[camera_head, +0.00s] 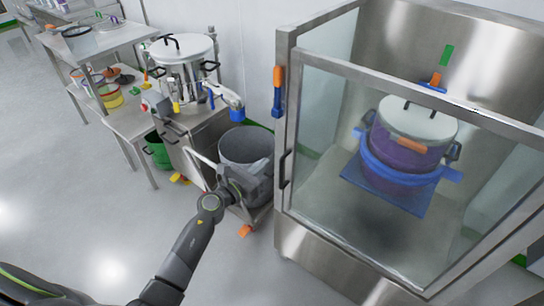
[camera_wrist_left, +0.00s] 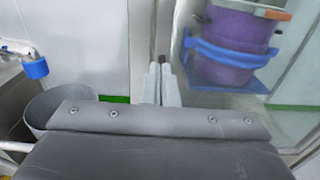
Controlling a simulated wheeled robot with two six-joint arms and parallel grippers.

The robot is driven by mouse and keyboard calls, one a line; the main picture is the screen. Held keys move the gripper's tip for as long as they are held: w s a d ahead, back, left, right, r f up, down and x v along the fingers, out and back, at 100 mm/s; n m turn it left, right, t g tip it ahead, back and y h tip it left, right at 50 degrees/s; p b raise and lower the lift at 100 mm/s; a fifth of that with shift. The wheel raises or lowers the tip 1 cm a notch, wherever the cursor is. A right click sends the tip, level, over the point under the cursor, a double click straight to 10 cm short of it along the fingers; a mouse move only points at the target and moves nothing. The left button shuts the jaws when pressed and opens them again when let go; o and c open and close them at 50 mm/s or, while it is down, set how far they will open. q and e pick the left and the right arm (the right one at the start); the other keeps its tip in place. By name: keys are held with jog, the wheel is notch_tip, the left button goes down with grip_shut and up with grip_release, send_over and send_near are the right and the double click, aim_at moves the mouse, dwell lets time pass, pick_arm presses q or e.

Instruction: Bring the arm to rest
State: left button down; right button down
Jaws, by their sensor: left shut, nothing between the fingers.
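My left arm (camera_head: 186,248) reaches up from the bottom left of the head view, its wrist in front of a grey round bin. My left gripper is at the end of that arm, and its fingers show best in the left wrist view (camera_wrist_left: 161,82), shut together with nothing between them. In the left wrist view the fingers point toward the wall and cabinet edge. The grey bin (camera_head: 246,146) is partly hidden behind my wrist. I cannot tell whether my gripper touches it. My right gripper is not in view.
A glass-fronted steel cabinet (camera_head: 352,262) stands at the right, holding a purple pot (camera_head: 393,155) on a blue support. A lidded steel vessel (camera_head: 184,72) stands on a cart left of the bin. Steel shelves (camera_head: 108,39) are farther left. Floor at the left is clear.

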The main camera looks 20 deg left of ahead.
pick_arm(q)
jog(key=s+a+f+n+g+y, duration=0.25)
jog(key=s+f+n, duration=0.35)
jog(key=f+n, duration=0.3)
jog(key=s+a+f+n+g+y, duration=0.15)
jog(key=s+a+f+n, duration=0.25)
jog(key=s+f+n, duration=0.45)
jog(key=s+a+f+n+g+y, duration=0.1)
jog(key=s+a+f+n+y, duration=0.3)
jog(key=f, duration=0.7)
jog(key=s+f+n+g, duration=0.3)
jog(key=s+f+n, duration=0.3)
jog(key=s, duration=0.6)
jog(key=s+d+f+n+g, duration=0.1)
jog(key=s+f+n+g, duration=0.3)
jog(key=s, duration=0.8)
jog(key=s+f+n+g, duration=0.3)
jog(key=s+f+n, duration=0.5)
jog(key=s, duration=0.4)
jog(key=shift+d+f+n, duration=0.15)
jog(key=shift+d+n, duration=0.05)
jog(key=shift+n, duration=0.45)
jog(key=shift+w, duration=0.1)
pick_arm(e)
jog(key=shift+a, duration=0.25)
